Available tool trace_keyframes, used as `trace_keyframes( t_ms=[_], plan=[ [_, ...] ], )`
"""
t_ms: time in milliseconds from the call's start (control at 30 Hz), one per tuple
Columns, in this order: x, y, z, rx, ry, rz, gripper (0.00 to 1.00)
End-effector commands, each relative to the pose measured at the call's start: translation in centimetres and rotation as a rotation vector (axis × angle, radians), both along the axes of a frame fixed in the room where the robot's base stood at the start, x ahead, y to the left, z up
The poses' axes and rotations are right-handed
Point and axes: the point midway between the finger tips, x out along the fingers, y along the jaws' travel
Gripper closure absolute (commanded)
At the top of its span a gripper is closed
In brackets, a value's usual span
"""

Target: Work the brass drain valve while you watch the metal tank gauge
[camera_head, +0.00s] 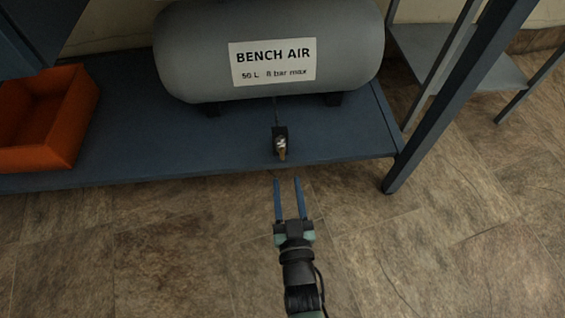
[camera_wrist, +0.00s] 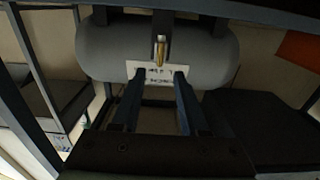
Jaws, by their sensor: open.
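A grey tank (camera_head: 268,50) labelled "BENCH AIR, 50 L, 8 bar max" lies on a blue shelf. A small brass drain valve (camera_head: 281,146) on a dark mount sits at the shelf's front edge, below the tank. My gripper (camera_head: 287,180) is open and empty, its two blue fingers pointing at the valve from just in front, apart from it. In the wrist view the brass valve (camera_wrist: 161,50) shows beyond and between the fingertips (camera_wrist: 160,75), with the tank (camera_wrist: 100,50) behind it. No gauge is visible in either view.
An orange bin (camera_head: 78,115) stands on the blue shelf (camera_head: 180,155) at the left. A blue post (camera_head: 440,105) rises at the shelf's right end, with another grey shelf (camera_head: 450,70) beyond. The tiled floor (camera_head: 160,250) in front is clear.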

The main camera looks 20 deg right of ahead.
Motion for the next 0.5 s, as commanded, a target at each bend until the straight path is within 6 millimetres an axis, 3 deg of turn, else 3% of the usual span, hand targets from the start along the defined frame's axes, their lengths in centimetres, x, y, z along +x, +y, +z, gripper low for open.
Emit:
trace_keyframes(
  t_ms=[200, 500],
  plan=[
    [4.3, -1.1, -0.5, -0.001, -0.004, 0.002, 0.56],
    [6.8, -1.9, -0.1, 0.000, -0.001, 0.002, 0.56]
  ],
)
